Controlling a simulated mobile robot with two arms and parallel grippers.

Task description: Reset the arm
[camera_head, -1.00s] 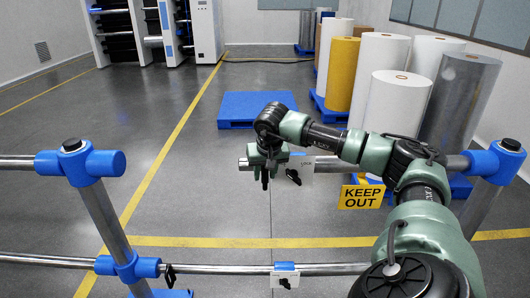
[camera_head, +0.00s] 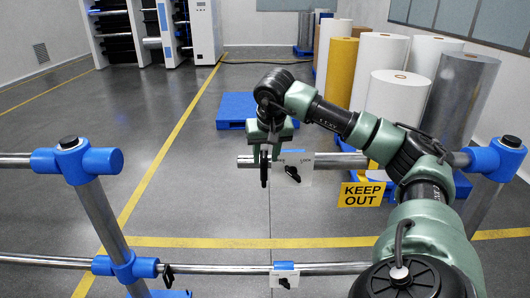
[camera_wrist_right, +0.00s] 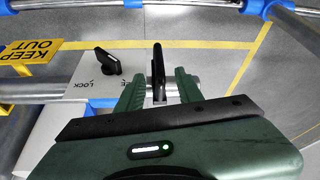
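My right arm reaches in from the right, with a green and black body. My right gripper (camera_head: 264,165) points down in front of the rail's open tube end. A white lock panel (camera_head: 293,168) with a black knob (camera_head: 292,174) is just right of the gripper; the knob also shows in the right wrist view (camera_wrist_right: 107,61), apart from the fingers. My left gripper is not in view.
A yellow KEEP OUT sign (camera_head: 361,195) hangs from the upper rail. Blue-jointed posts (camera_head: 77,160) and a lower rail (camera_head: 220,269) stand in front. A blue pallet (camera_head: 238,109) and large rolls (camera_head: 395,108) are behind. Floor at left is open.

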